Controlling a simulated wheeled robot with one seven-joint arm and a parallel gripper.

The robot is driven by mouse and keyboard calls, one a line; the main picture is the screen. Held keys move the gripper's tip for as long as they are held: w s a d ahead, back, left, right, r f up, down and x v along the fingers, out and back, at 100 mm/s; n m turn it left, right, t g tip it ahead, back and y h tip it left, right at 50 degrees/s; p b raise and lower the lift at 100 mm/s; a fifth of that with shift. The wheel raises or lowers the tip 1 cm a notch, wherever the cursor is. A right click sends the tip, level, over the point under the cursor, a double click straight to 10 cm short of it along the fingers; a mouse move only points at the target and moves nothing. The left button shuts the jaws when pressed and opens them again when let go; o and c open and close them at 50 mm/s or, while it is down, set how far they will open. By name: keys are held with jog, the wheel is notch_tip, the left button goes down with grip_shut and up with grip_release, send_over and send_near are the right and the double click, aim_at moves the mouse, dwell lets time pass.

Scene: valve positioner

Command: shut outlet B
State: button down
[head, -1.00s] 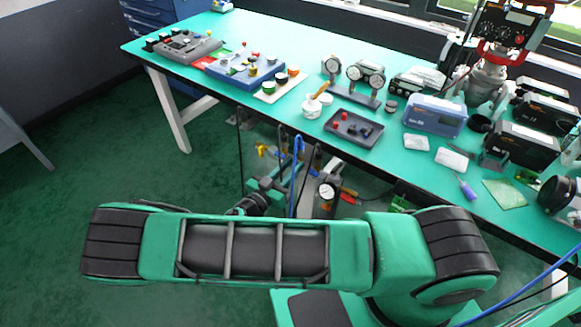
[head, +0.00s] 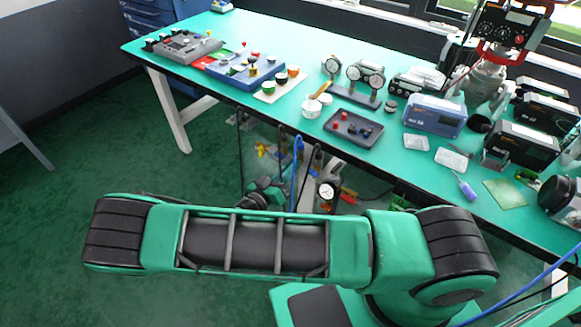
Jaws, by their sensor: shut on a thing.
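Below the table's front edge is a cluster of pipework with a yellow handle (head: 262,150), a blue hose (head: 297,165) and a round white pressure gauge (head: 326,190). A red-orange handle (head: 348,194) shows right of the gauge. No outlet label is readable, so I cannot tell which part is outlet B. My gripper (head: 272,186) is small and dark at the pipework, left of the gauge, partly behind my green arm. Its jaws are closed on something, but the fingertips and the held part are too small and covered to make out.
The green-topped table (head: 290,50) runs above the pipework, with panels, gauges, a dark tray (head: 353,129) and a blue instrument (head: 434,115) on it. Black cables hang from its front edge. The green floor (head: 90,150) at left is clear.

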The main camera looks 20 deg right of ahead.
jog(key=shift+w+a+n, duration=0.15)
jog(key=shift+n, duration=0.15)
jog(key=c, duration=1.9)
grip_release()
jog(key=shift+o, duration=0.2)
jog(key=s+a+m, duration=0.4)
jog(key=s+a, duration=0.2)
jog(key=a, duration=0.2)
jog(key=shift+s+a+m, duration=0.2)
jog(key=shift+s+m, duration=0.1)
